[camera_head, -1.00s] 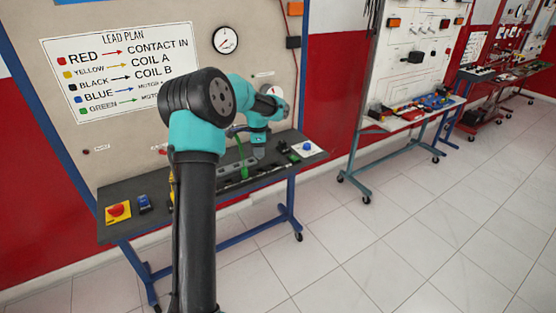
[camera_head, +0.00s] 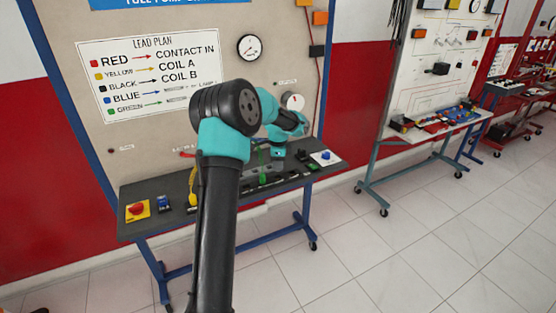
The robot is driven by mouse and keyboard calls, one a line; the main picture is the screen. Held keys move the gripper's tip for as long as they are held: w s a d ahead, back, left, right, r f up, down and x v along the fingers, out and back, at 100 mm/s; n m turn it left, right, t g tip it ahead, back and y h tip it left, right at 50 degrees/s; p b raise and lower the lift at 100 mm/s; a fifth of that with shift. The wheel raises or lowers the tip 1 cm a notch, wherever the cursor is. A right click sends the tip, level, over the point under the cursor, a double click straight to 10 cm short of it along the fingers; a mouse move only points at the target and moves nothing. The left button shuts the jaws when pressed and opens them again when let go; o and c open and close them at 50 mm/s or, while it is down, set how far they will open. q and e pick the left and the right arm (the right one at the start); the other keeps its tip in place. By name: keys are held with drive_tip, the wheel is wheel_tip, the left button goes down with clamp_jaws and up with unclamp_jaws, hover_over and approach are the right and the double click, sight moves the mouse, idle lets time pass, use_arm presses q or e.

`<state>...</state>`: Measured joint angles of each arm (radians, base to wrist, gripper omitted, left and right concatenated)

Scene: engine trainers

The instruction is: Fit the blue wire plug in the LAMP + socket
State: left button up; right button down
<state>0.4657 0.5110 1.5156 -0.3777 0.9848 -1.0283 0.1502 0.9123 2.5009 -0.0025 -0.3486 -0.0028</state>
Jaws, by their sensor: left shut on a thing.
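My left arm rises from the bottom and bends over the dark bench shelf (camera_head: 150,190). My left gripper (camera_head: 278,165) points down just above the back of the shelf, small and partly masked by its own wrist. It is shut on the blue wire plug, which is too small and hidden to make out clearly. A green upright piece (camera_head: 263,166) stands just left of the gripper. The LAMP + socket cannot be picked out; no socket label is readable at this size. My right gripper is not in view.
A red button on a yellow base (camera_head: 137,209), a blue block (camera_head: 164,203) and a yellow lead (camera_head: 193,190) sit at the shelf's left. A blue knob on a white plate (camera_head: 326,156) is at its right. The lead plan sign (camera_head: 150,75) hangs behind.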

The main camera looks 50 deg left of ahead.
use_arm(q)
drive_tip(key=shift+f, duration=1.3)
drive_tip(key=shift+f, duration=0.85)
idle(0.4)
drive_tip(key=o, duration=0.7)
drive_tip(key=shift+c, duration=0.2)
drive_tip(key=shift+r, duration=0.15)
drive_tip(key=shift+r, duration=2.6)
drive_tip(key=shift+r, duration=1.25)
